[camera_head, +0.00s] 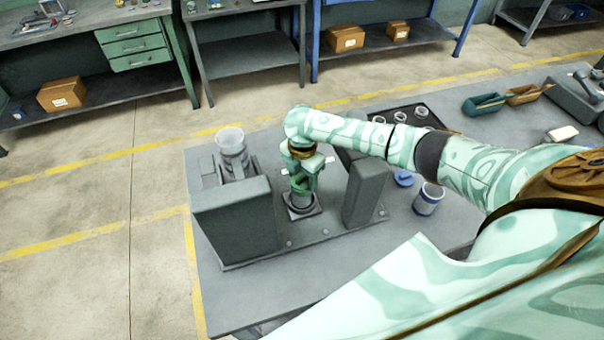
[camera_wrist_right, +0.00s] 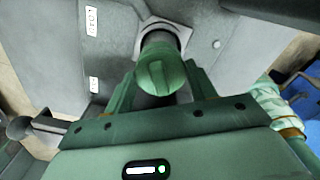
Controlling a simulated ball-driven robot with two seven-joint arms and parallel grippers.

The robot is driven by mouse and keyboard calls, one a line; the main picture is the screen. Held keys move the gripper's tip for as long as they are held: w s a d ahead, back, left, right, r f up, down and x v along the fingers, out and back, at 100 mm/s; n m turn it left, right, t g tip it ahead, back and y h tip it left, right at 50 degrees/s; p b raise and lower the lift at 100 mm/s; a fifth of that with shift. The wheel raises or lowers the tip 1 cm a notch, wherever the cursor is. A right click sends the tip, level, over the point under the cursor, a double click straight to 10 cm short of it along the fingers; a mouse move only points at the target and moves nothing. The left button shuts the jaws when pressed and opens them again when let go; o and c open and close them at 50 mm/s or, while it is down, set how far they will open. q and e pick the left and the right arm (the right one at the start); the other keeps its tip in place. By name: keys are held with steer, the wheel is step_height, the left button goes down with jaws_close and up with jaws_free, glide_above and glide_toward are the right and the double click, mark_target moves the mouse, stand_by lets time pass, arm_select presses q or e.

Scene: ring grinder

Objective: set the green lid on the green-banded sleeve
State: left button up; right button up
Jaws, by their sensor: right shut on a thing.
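My right gripper (camera_head: 302,188) points down over the grinder, between its two dark grey blocks. In the right wrist view the gripper (camera_wrist_right: 160,85) is shut on the green lid (camera_wrist_right: 158,72), a round piece with a raised bar across its top. Below the lid a grey cylindrical part (camera_wrist_right: 163,36) stands in a pale-edged mount; this may be the sleeve, but its green band cannot be made out. Whether the lid touches it is hidden. In the head view the gripper covers the lid. My left gripper is not in view.
A clear cup (camera_head: 231,143) stands at the back left. A blue lid (camera_head: 404,179) and a blue-banded sleeve (camera_head: 428,200) are at right.

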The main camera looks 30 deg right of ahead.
stand_by(0.3)
steer(key=o, duration=1.4)
steer(key=shift+o, duration=0.2)
step_height(320, 180, up, 7)
steer(key=p, duration=0.8)
